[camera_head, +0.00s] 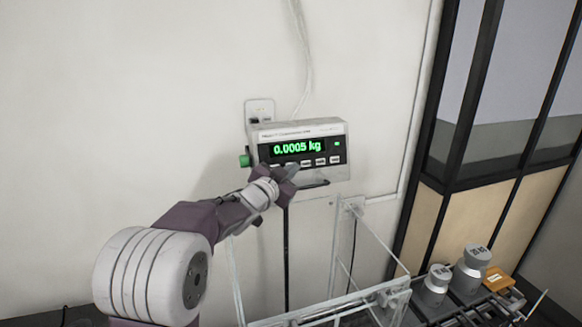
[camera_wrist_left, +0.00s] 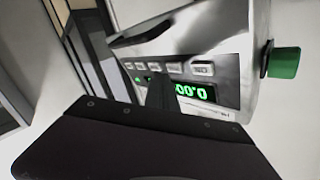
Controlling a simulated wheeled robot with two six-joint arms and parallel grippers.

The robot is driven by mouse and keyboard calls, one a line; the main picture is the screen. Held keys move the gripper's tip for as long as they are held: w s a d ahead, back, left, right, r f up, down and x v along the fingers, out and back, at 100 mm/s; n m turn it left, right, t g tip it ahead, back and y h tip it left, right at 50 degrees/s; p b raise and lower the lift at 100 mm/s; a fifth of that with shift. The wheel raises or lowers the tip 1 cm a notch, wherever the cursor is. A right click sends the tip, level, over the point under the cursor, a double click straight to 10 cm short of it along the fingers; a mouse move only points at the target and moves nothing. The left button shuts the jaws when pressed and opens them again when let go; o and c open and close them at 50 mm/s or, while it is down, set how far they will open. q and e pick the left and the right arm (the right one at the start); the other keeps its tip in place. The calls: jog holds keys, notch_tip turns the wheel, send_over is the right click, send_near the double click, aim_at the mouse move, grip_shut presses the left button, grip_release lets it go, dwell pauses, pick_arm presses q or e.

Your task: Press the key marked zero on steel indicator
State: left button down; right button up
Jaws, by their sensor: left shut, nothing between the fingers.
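The steel indicator (camera_head: 335,165) hangs on the wall in the head view. Its green display (camera_head: 297,147) reads 0.0005 kg, and a row of keys (camera_head: 320,161) runs below it. My left gripper (camera_head: 290,170) is shut and empty, its tip at the left part of the key row and covering the keys there. I cannot tell whether it touches a key. In the left wrist view the indicator (camera_wrist_left: 235,90) appears upside down, with the gripper in front of part of the display. The key markings are too small to read. My right gripper is not in view.
A green knob (camera_head: 244,160) sticks out at the indicator's left side. Below stands a clear-walled enclosure (camera_head: 345,235). Steel weights (camera_head: 437,280) stand at the lower right. A dark-framed glazed partition (camera_head: 455,150) is on the right. A socket (camera_head: 259,108) and cable are above the indicator.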

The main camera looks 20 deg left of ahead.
pick_arm(q)
jog(key=shift+w+a, duration=0.1)
jog(key=shift+w, duration=0.05)
dwell(0.5)
jog(key=shift+w+a+f, duration=0.1)
jog(key=shift+w+a, duration=0.05)
jog(key=shift+w, duration=0.05)
jog(key=shift+w+a+f+p, duration=0.1)
jog(key=shift+w+a+p, duration=0.1)
jog(key=shift+w+p, duration=0.1)
dwell(0.9)
jog(key=shift+s, duration=0.1)
jog(key=shift+s+d+r+b, duration=0.2)
jog(key=shift+s+d+b, duration=0.1)
jog(key=shift+s+d, duration=0.2)
jog(key=shift+s, duration=0.1)
jog(key=s+d, duration=0.1)
jog(key=s+r+b, duration=0.1)
jog(key=s+d, duration=0.1)
jog(key=s, duration=0.1)
jog(key=shift+d+r, duration=0.2)
jog(key=shift+d, duration=0.1)
